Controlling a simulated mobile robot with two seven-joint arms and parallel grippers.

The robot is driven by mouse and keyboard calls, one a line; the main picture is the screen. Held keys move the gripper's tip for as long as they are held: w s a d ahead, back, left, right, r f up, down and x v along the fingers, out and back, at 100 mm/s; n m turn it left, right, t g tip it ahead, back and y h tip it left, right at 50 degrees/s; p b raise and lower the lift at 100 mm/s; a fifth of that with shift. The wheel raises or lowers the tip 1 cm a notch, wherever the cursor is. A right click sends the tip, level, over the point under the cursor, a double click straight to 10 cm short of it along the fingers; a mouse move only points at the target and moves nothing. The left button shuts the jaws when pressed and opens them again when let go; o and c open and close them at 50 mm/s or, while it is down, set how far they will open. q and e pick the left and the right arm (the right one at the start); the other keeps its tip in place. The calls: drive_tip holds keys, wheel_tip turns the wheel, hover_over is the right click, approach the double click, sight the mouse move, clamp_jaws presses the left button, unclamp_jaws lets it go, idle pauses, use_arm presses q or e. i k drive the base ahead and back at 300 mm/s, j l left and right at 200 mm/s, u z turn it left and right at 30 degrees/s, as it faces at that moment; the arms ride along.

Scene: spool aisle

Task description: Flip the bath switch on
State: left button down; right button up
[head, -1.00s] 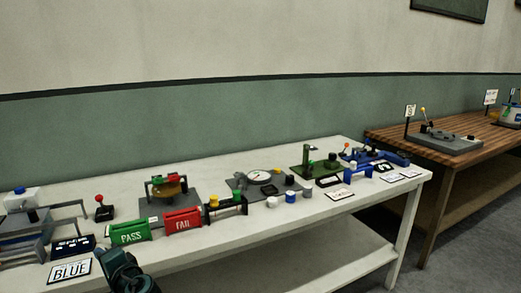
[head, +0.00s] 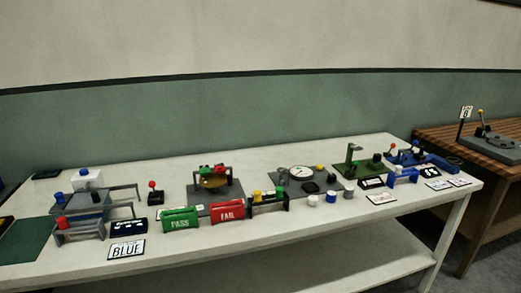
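No switch carries a readable bath label, so I cannot tell which one is the bath switch. A small black lever switch with a red ball knob (head: 152,193) stands upright on the white table, right of a grey apparatus (head: 92,208) with a white block and a blue cap on top. Another lever with a red-orange knob (head: 391,149) stands on a blue fixture (head: 425,160) at the table's right end. Neither of my grippers is in view.
The white table (head: 300,238) also holds a green PASS bin (head: 180,220), a red FAIL bin (head: 228,212), a BLUE sign (head: 126,251), a round dial (head: 302,172) and small cups. A wooden table (head: 440,139) stands at the right. The white table's front strip is mostly clear.

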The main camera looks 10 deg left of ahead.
sight(152, 184)
drive_tip(key=u, duration=1.25)
